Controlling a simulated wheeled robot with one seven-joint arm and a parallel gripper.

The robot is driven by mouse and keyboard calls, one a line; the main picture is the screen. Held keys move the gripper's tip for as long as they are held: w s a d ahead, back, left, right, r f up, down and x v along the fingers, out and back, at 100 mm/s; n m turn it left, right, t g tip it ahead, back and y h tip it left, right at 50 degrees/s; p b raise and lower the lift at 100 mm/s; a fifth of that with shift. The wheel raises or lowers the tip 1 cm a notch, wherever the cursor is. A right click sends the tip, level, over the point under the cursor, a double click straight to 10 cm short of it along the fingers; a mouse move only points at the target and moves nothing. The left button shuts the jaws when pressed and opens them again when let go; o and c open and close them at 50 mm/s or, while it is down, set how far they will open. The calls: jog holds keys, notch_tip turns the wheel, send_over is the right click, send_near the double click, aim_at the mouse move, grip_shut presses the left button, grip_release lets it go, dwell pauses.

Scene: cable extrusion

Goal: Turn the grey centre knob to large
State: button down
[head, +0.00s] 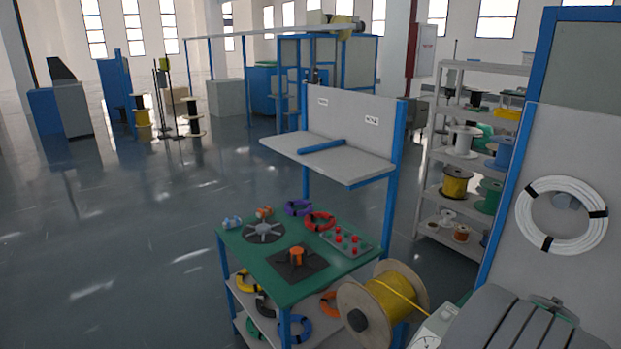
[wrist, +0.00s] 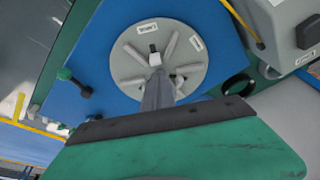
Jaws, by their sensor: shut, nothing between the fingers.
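In the wrist view a round light-grey dial plate (wrist: 126,68) with several radial bars sits on a blue panel. Its centre carries the small grey knob (wrist: 154,58), with a dark mark near the upper end. Small white labels sit around the plate, too small to read. My gripper (wrist: 157,78) is shut and empty, its grey fingers reaching up from the bottom towards the centre. The tips overlap the knob's lower side in the picture; I cannot tell whether they touch it. They hide part of the plate below the centre. I cannot make out the gripper or dial in the head view.
A dark-green-knobbed lever (wrist: 72,82) stands left of the dial. A grey box (wrist: 285,25) and yellow cable lie at upper right. In the head view, a green-topped cart (head: 270,262) carries coils, beside a yellow cable spool (head: 390,296). Open floor lies at left.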

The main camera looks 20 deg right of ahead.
jog(key=shift+s+a, duration=0.15)
jog(key=shift+s, duration=0.6)
jog(key=shift+a, duration=0.35)
jog(key=shift+a+r, duration=0.1)
jog(key=shift+r, duration=0.05)
jog(key=p+v, duration=0.1)
jog(key=v, duration=0.1)
jog(key=d+p+v, duration=0.1)
jog(key=p+v, duration=0.1)
jog(key=v, duration=0.1)
jog(key=shift+s+r+p, duration=0.1)
jog(key=shift+r+p, duration=0.2)
jog(key=shift+r, duration=0.1)
